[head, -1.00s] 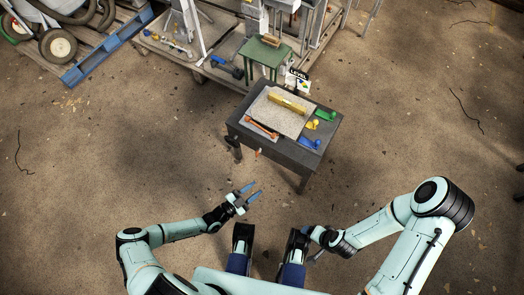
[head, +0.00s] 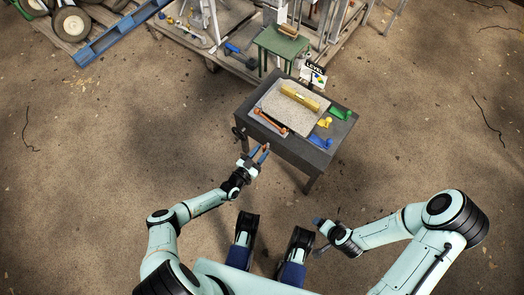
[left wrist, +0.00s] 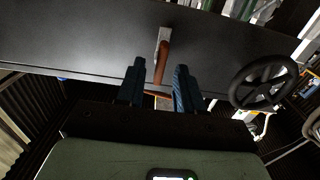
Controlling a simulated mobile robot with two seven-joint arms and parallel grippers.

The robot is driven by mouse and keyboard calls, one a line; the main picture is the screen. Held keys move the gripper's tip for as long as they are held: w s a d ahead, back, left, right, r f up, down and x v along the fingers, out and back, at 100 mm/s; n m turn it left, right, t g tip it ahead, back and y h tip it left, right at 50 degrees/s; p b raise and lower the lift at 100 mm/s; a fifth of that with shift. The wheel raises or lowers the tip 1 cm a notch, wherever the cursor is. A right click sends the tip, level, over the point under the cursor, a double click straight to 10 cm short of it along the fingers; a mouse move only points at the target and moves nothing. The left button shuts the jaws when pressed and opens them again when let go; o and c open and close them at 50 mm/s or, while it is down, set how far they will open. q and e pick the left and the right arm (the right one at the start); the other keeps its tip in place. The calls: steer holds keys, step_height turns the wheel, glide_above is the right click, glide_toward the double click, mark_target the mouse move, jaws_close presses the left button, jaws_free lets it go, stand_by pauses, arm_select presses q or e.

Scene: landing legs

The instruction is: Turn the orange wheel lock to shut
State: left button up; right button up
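The orange wheel lock (left wrist: 162,62) is a small lever on a pale plate on the dark table's front face, seen in the left wrist view. A black handwheel (left wrist: 263,82) is to its right there; in the head view the wheel (head: 239,133) is at the table's left side. My left gripper (left wrist: 158,88) is open, its two blue fingers on either side of the lever's lower end; contact cannot be told. In the head view this gripper (head: 259,155) is at the table's front edge and largely covers the lock. My right gripper (head: 319,234) is low, apart from the table; its opening is unclear.
On the dark table (head: 287,146) are a grey slab (head: 287,112) with a yellow level (head: 300,97), an orange tool (head: 270,122), and green (head: 340,113), yellow (head: 325,122) and blue (head: 321,142) pieces. A green stool (head: 283,42) and cart stand behind.

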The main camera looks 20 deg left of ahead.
arm_select(q)
steer(key=shift+w+d, duration=0.25)
steer(key=shift+w, duration=0.25)
jaws_close()
